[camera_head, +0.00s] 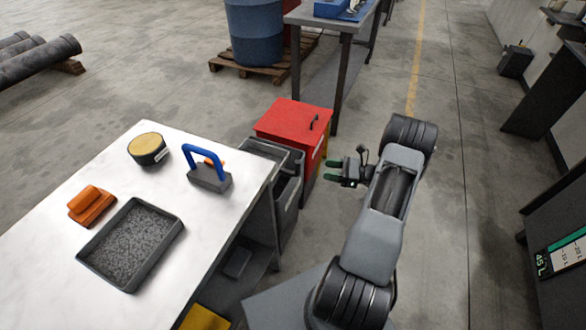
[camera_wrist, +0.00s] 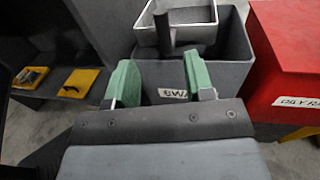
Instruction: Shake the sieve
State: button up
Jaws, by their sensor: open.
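A shallow grey box-like frame with a dark upright handle (camera_wrist: 180,32) sits at the top of a grey bin (camera_wrist: 223,72) in the wrist view. It may be the sieve, but I cannot make out a mesh. In the head view the grey bin (camera_head: 287,207) stands against the right side of the white table. My gripper (camera_head: 334,171) is to the right of the bin, above the floor. In the wrist view my gripper (camera_wrist: 160,82) has its green fingertips apart, with nothing between them. The handle shows beyond the fingertips, apart from them.
A red lidded box (camera_head: 297,122) stands behind the bin. The white table (camera_head: 150,300) holds a tray of grey granules (camera_head: 180,232), an orange block (camera_head: 92,204), a round tin (camera_head: 147,149) and a blue-handled tool (camera_head: 208,172).

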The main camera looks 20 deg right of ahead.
aim_at(293, 172)
jog(key=x, duration=1.3)
jog(key=shift+w+f, duration=0.2)
jog(key=shift+c, duration=0.3)
grip_shut()
